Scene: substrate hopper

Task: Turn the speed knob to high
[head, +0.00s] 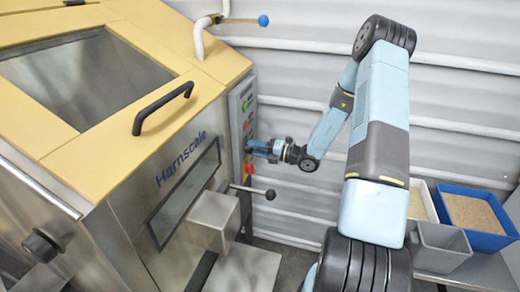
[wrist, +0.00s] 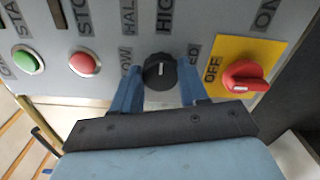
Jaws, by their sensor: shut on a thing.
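The speed knob (wrist: 159,71) is black and round, on the grey control panel in the wrist view. LOW, HALF and HIGH labels stand around it, with another label partly hidden at its right. A pale mark shows on the knob, but I cannot tell exactly which label it points at. My gripper (wrist: 160,77) has its two blue fingers on the knob's left and right sides, shut on it. In the head view my gripper (head: 262,149) is at the panel on the machine's right side, and the knob is hidden there.
A red rotary switch (wrist: 245,76) on a yellow plate sits close right of my fingers. Red (wrist: 84,63) and green (wrist: 28,62) buttons are at the left. A black-knobbed lever (head: 258,191) sticks out below my gripper. Bins (head: 472,213) stand at the right.

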